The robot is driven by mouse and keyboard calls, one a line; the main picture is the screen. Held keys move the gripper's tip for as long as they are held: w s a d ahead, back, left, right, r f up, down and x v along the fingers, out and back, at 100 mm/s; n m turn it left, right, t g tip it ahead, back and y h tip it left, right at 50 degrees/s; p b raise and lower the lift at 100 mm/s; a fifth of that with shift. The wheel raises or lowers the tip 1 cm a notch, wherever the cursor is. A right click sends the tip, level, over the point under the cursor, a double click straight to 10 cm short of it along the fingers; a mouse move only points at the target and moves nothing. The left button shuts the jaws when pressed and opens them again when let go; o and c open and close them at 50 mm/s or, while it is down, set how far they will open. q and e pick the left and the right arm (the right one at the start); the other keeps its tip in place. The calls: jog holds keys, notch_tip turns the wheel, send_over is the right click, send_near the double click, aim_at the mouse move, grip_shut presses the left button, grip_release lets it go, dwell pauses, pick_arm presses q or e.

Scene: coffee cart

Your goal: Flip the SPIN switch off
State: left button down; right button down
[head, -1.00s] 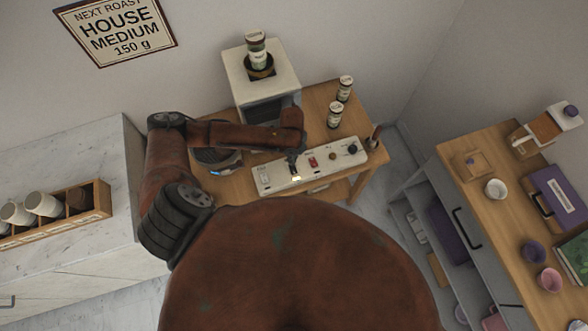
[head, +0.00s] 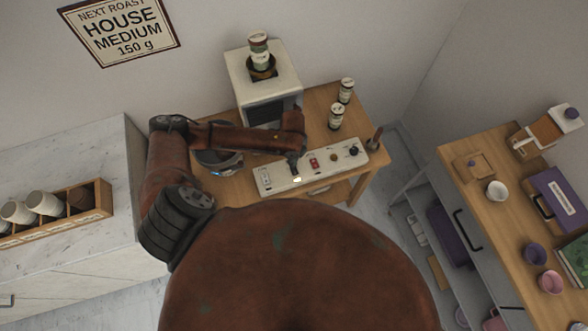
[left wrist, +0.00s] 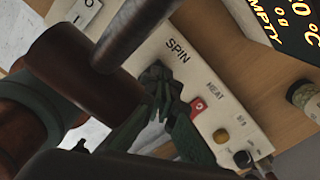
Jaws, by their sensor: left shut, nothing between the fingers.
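The white control panel (head: 325,167) lies along the front of the wooden table. In the left wrist view the panel (left wrist: 140,50) carries the labels SPIN (left wrist: 178,50) and HEAT. My left gripper (head: 294,162) reaches down to the panel at the SPIN position. In the left wrist view its dark green fingers (left wrist: 160,80) are shut and empty, just below the SPIN label. They cover the SPIN switch, so I cannot tell its position or whether they touch it. A small light patch (head: 297,180) shows on the panel below the gripper. My right gripper is not in view.
A white machine (head: 262,85) stands behind the panel. Two small jars (head: 336,117) stand on the table's right part. A lit display (left wrist: 285,20) reads EMPTY.

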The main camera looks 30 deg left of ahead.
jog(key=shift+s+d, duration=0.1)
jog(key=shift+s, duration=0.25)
pick_arm(q)
jog(key=shift+f, duration=0.5)
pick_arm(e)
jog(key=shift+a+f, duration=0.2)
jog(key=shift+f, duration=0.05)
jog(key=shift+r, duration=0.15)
